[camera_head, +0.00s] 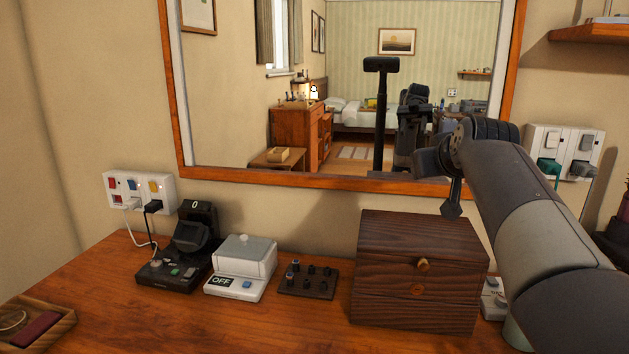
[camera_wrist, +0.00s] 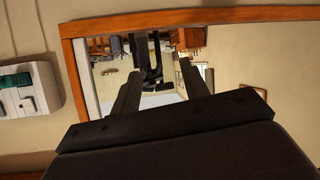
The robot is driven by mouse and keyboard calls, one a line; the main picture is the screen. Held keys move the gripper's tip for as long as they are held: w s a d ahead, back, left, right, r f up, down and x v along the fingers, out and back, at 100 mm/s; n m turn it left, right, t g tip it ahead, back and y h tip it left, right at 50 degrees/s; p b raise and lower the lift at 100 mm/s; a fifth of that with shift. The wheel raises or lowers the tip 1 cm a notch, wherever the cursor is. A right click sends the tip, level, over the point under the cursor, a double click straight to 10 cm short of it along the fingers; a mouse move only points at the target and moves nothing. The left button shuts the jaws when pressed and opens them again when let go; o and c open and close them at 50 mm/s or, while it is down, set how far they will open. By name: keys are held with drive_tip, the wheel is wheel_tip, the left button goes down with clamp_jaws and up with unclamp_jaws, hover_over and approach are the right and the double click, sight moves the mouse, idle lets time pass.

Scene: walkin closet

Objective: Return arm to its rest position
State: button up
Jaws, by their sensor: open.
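My arm reaches in from the right side of the head view, and my gripper (camera_head: 452,200) hangs in front of the mirror's lower right part, above the wooden box. In the wrist view my gripper (camera_wrist: 162,75) shows two dark fingers set apart with nothing between them. The mirror (camera_wrist: 105,80) lies beyond the fingers there, with its orange wooden frame (camera_wrist: 200,17). My gripper touches nothing that I can see.
Below stands a dark wooden box (camera_head: 415,275) on the wooden dresser top (camera_head: 270,325). To its left are a knob panel (camera_head: 308,280), a white device marked OFF (camera_head: 240,270) and a black device (camera_head: 180,265). A wooden tray (camera_head: 45,318) lies front left. Wall sockets (camera_head: 565,150) are at right.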

drive_tip(key=shift+w+d+r+g+p, duration=0.15)
drive_tip(key=shift+w+r+g+p, duration=0.4)
drive_tip(key=shift+p, duration=0.8)
drive_tip(key=shift+w+d+r+g+p, duration=0.1)
drive_tip(key=shift+w+r+g+p, duration=0.1)
drive_tip(key=shift+w+p, duration=0.85)
drive_tip(key=shift+w+d+r+g+p, duration=0.15)
drive_tip(key=shift+w+r+g+p, duration=0.25)
drive_tip(key=shift+p, duration=1.2)
drive_tip(key=shift+f, duration=0.1)
